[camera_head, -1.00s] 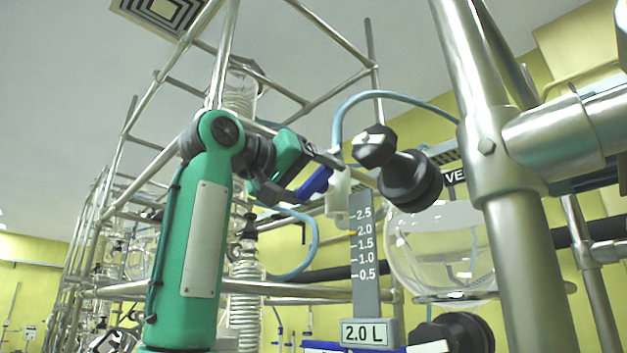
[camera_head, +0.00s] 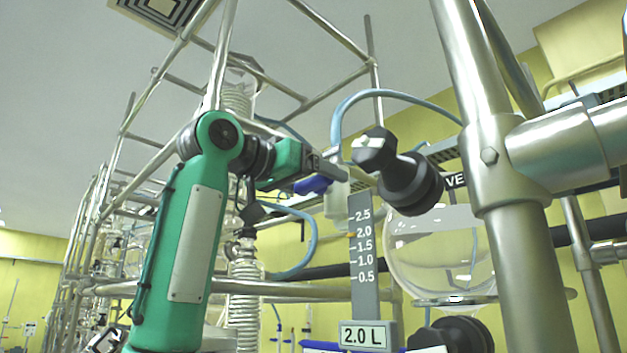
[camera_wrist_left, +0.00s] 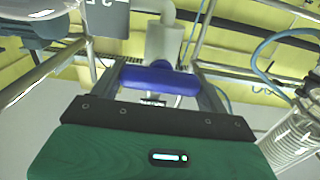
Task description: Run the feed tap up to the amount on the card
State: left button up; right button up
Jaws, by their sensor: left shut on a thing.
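The blue feed tap handle (camera_head: 313,185) lies between the fingers of my left gripper (camera_head: 326,170), which is shut on it. In the left wrist view the handle (camera_wrist_left: 160,79) spans between both fingers, in front of the pale tap body (camera_wrist_left: 166,42). In the head view the whitish tap body (camera_head: 338,200) is partly hidden by the gripper. A grey scale (camera_head: 366,290) marked 0.5 to 2.5 stands just right of it, with a small orange mark near 2.0. The card (camera_head: 364,336) below reads 2.0 L. My right gripper is not in view.
A round glass vessel (camera_head: 440,255) with black fittings (camera_head: 410,185) is right of the scale. A thick steel post (camera_head: 510,200) stands in front at right. A blue hose (camera_head: 390,95) arches above the tap. Steel frame tubes surround the area.

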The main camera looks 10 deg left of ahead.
pick_arm(q)
jog(key=o, duration=1)
jog(key=shift+s+a, duration=0.2)
jog(key=shift+s, duration=0.05)
jog(key=b+v, duration=0.5)
jog(key=v, duration=0.8)
jog(key=shift+s, duration=0.15)
